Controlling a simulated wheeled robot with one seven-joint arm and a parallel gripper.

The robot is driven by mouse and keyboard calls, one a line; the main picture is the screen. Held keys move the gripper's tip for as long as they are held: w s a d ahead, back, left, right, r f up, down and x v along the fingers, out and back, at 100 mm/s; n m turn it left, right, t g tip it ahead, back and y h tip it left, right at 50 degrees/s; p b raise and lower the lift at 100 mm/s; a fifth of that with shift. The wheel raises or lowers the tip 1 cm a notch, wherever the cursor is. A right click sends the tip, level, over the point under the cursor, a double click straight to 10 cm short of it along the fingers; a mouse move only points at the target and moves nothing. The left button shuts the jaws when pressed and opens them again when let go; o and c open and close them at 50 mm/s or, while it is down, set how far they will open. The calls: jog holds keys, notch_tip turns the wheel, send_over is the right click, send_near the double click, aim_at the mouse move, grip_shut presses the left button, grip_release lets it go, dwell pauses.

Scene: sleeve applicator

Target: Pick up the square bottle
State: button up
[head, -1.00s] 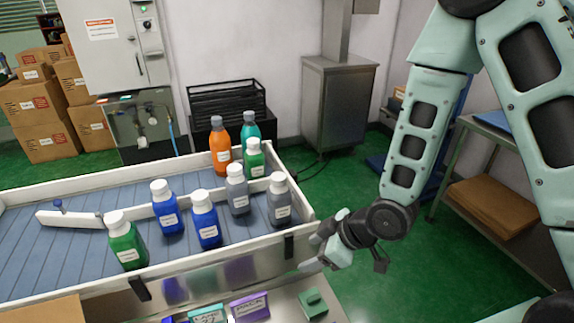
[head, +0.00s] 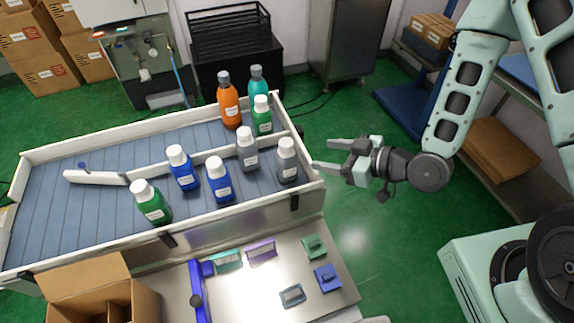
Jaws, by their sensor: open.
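Several bottles stand upright in the white-walled conveyor tray (head: 75,147). White-capped ones have boxy bodies: a front green bottle (head: 151,206), two blue bottles (head: 184,172) (head: 219,184), two grey bottles (head: 247,153) (head: 287,165) and a back green bottle (head: 262,118). An orange bottle (head: 229,108) and a teal bottle (head: 258,84) have grey caps and look round. I cannot tell which one is meant as the square bottle. My gripper (head: 322,154) is open and empty, just right of the tray's right end. Its fingers point left toward the nearer grey bottle, apart from it.
A divider rail (head: 98,177) runs inside the tray. A steel table (head: 240,290) in front holds small coloured blocks and a blue fixture (head: 198,290). An open cardboard box (head: 85,285) stands front left. Green floor (head: 400,220) is clear right of the tray.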

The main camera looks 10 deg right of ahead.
aim_at(291, 149)
jog(key=b+x, duration=0.9)
jog(key=shift+w+a+b, duration=0.1)
jog(key=shift+a+b, duration=0.05)
jog(key=shift+b, duration=0.2)
jog(key=shift+w+d+p+x, duration=0.15)
jog(key=shift+p+x, duration=0.45)
jog(key=shift+x, duration=0.8)
jog(key=shift+w+d+p+x, duration=0.15)
jog(key=shift+p+x, duration=0.4)
jog(key=shift+x, duration=0.9)
jog(key=shift+f, duration=0.1)
grip_shut()
